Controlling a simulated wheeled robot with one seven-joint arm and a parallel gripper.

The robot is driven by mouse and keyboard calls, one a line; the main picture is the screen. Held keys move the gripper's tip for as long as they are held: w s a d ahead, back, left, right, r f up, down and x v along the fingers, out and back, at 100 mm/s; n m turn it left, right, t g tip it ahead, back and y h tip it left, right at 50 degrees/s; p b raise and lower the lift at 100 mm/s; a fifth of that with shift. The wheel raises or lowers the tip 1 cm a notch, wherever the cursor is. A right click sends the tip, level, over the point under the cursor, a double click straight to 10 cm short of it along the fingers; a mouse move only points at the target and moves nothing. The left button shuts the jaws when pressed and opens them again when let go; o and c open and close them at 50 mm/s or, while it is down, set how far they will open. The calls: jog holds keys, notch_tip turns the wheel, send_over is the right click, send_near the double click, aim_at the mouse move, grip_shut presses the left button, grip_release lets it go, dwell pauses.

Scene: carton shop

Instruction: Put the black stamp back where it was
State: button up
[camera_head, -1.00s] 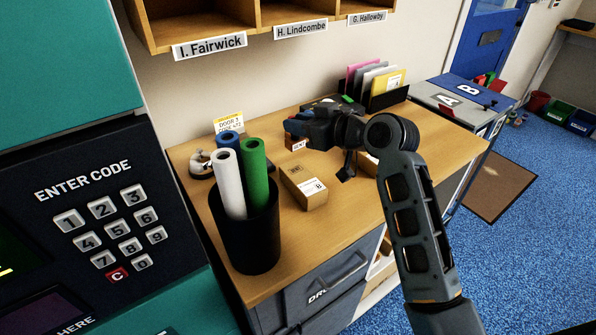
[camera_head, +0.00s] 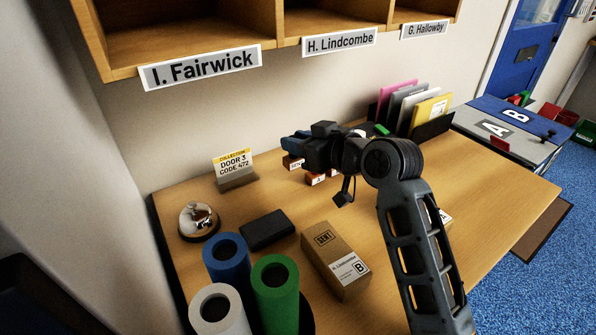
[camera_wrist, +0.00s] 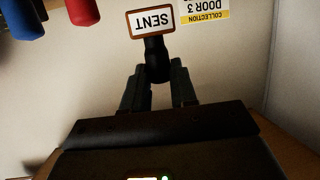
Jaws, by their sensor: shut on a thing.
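My gripper (camera_wrist: 157,92) is shut on the handle of the black stamp (camera_wrist: 155,60) in the wrist view. The stamp's wooden block carries a white label reading SENT, which appears upside down there. In the head view, the gripper (camera_head: 298,145) is over the back of the desk, with the small SENT block (camera_head: 292,163) just below it. A reddish labelled block (camera_head: 316,179) is close by to the lower right. A red handle (camera_wrist: 83,12) and a blue handle (camera_wrist: 22,18) show at the wrist view's upper left. I cannot tell whether the held stamp touches the desk.
A carton (camera_head: 337,262) marked SENT and a dark flat pad (camera_head: 267,230) lie on the desk (camera_head: 400,300). A folder rack (camera_head: 433,125) stands at back right.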

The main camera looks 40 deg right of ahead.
aim_at(299, 167)
jog(key=shift+f, duration=3.35)
jog(key=shift+f, duration=0.15)
jog(key=o, duration=0.8)
jog(key=shift+o, duration=0.2)
jog(key=shift+r, duration=0.3)
jog(key=b+v, duration=0.1)
jog(key=v, duration=1.1)
jog(key=shift+b, duration=0.3)
jog(key=shift+f, duration=0.1)
